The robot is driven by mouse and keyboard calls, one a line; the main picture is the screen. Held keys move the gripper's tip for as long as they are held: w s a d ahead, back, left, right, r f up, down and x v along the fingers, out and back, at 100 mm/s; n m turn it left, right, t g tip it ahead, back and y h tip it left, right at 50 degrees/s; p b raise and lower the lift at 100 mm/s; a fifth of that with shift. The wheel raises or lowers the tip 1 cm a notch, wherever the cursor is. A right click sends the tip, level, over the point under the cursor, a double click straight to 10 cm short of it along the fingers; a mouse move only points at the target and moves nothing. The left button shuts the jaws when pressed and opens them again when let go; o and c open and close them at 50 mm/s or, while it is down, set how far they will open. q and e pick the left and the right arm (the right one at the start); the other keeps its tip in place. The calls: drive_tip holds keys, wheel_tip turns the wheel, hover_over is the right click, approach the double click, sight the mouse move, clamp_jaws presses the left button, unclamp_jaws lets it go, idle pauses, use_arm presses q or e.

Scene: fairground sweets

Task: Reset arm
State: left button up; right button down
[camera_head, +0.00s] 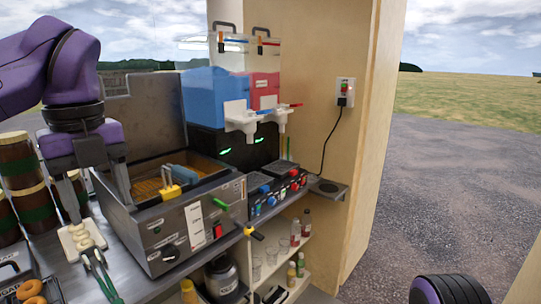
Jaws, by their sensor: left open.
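My left arm comes in from the upper left, in purple and grey. My left gripper (100,208) points down with its two grey fingers spread apart and nothing between them. It hangs in front of the left side of the metal fryer (172,238), above the counter. A purple and black part of my own body (450,290) shows at the bottom right. My right gripper is not in view.
A slush machine with blue (215,97) and red (264,90) tanks stands behind the fryer. A wooden wall (310,100) bounds the stall; open gravel lies beyond.

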use_arm(q)
drive_tip(key=w+a+f+m+t+y, duration=0.65)
drive_tip(key=w+f+m+y, duration=0.2)
drive_tip(key=w, duration=0.25)
drive_tip(key=w+d+f+m+t+h, duration=0.1)
drive_tip(key=d+f+m+t, duration=0.1)
drive_tip(key=f+m, duration=0.85)
drive_tip(key=w+d+f+m+t, duration=0.1)
drive_tip(key=d+f+m+t, duration=0.15)
drive_tip(key=f+m, duration=0.75)
drive_tip(key=s+f+m+g+h, duration=0.1)
drive_tip(key=s+f+m+h, duration=0.15)
drive_tip(key=s+f, duration=0.65)
drive_tip(key=s+f+m+g+h, duration=0.2)
drive_tip(key=s+f+m, duration=0.25)
drive_tip(key=f, duration=0.75)
drive_tip(key=s+a+f+m+g, duration=0.1)
drive_tip(key=s+f, duration=0.4)
drive_tip(key=s, duration=0.5)
drive_tip(key=s+a+f+m+g, duration=0.2)
drive_tip(key=s+f+g, duration=0.1)
drive_tip(key=s, duration=0.8)
drive_tip(key=shift+s+f+g, duration=0.15)
drive_tip(key=shift+f+g, duration=0.25)
drive_tip(key=shift+f, duration=0.45)
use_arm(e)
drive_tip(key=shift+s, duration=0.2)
